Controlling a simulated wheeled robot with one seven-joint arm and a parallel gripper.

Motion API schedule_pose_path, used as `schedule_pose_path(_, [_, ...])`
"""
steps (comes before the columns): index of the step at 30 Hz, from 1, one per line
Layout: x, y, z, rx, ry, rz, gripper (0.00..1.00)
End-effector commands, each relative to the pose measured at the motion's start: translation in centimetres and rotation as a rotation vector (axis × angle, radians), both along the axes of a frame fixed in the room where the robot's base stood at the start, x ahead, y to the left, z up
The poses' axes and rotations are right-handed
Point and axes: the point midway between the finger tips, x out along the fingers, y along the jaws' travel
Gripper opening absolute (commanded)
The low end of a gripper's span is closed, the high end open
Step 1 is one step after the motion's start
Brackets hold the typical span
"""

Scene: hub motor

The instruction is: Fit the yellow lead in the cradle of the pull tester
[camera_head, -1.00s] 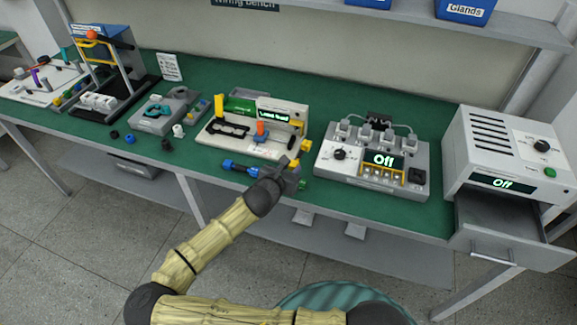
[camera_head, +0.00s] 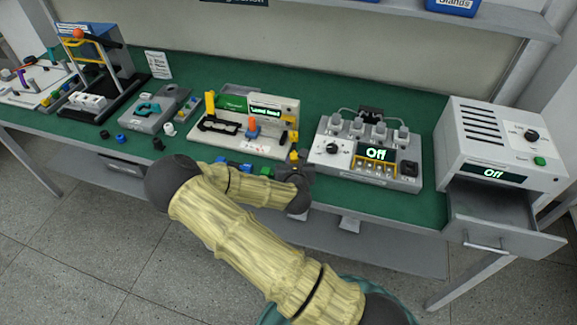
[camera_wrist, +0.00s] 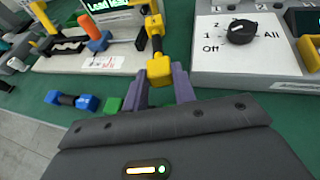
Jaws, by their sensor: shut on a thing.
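The yellow lead (camera_wrist: 160,70) has two yellow ends joined by a dark middle. My gripper (camera_wrist: 161,77) is shut on its near end with purple fingers, and the far end points away from me. In the head view my gripper (camera_head: 294,170) is at the bench's front side, by the right front corner of the pull tester, with the yellow lead (camera_head: 294,156) standing out beyond it. The pull tester (camera_head: 228,145) is pale, with a lit display, a black cradle piece (camera_wrist: 66,47), a yellow handle and an orange lever (camera_wrist: 95,36). The lead is apart from the cradle piece.
A blue lead (camera_wrist: 72,101) and a green-ended one (camera_wrist: 113,105) lie on the green bench in front of the tester. A grey switch box (camera_head: 350,170) reading Off stands close on the right. Further right is a white unit (camera_head: 485,130) with an open drawer.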

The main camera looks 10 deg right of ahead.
Motion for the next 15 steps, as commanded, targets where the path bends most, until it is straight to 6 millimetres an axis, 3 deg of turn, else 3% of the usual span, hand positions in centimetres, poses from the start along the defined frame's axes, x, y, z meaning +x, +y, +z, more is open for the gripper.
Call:
schedule_pose_path(9, [0.9,-4.9,4.5,0.002,-0.007,0.167,0.03])
schedule_pose_path(15, [0.6,-6.4,6.4,-0.002,0.000,0.214,0.03])
